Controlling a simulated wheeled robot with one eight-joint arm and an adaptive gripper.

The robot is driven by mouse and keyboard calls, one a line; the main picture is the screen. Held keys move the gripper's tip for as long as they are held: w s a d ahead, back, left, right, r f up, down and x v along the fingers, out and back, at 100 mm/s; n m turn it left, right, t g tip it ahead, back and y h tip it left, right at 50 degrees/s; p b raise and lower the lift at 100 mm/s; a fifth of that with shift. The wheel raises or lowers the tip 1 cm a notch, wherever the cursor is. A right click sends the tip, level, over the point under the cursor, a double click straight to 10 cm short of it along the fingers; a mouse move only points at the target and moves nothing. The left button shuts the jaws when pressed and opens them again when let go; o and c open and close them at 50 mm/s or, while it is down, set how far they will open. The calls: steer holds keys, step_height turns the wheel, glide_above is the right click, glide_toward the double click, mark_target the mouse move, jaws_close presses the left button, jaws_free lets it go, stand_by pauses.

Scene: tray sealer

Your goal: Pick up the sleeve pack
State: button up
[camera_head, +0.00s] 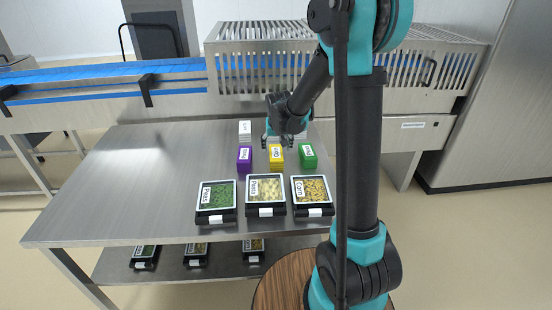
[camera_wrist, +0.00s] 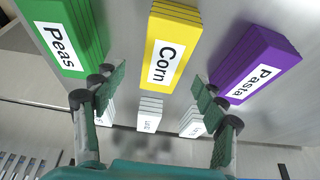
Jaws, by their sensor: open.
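Stacks of sleeve packs stand on the steel table: purple "Pasta" (camera_head: 244,159), yellow "Corn" (camera_head: 276,158) and green "Peas" (camera_head: 308,156). In the wrist view, green (camera_wrist: 62,35) is at left, yellow (camera_wrist: 170,45) in the middle and purple (camera_wrist: 255,66) at right. White stacks stand behind them, one at left in the head view (camera_head: 245,131), and one below yellow in the wrist view (camera_wrist: 150,115). My gripper (camera_head: 287,138) is open and empty, above the area behind the yellow stack. In the wrist view its fingertips (camera_wrist: 160,85) are spread wider than the yellow stack's near end.
Three filled black trays, peas (camera_head: 216,201), pasta (camera_head: 266,194) and corn (camera_head: 312,195), sit in front of the stacks. More trays lie on the lower shelf. A conveyor (camera_head: 110,75) and a slatted steel machine (camera_head: 260,65) stand behind. The table's left half (camera_head: 130,180) is clear.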

mark_target(276, 153)
steer(key=shift+s+x, duration=0.15)
steer(key=shift+x, duration=1)
steer(key=shift+s+x, duration=0.15)
steer(key=shift+x, duration=0.95)
steer(key=shift+a+f, duration=0.2)
steer(key=shift+f, duration=0.15)
steer(key=shift+c, duration=0.6)
steer(key=c, duration=1.3)
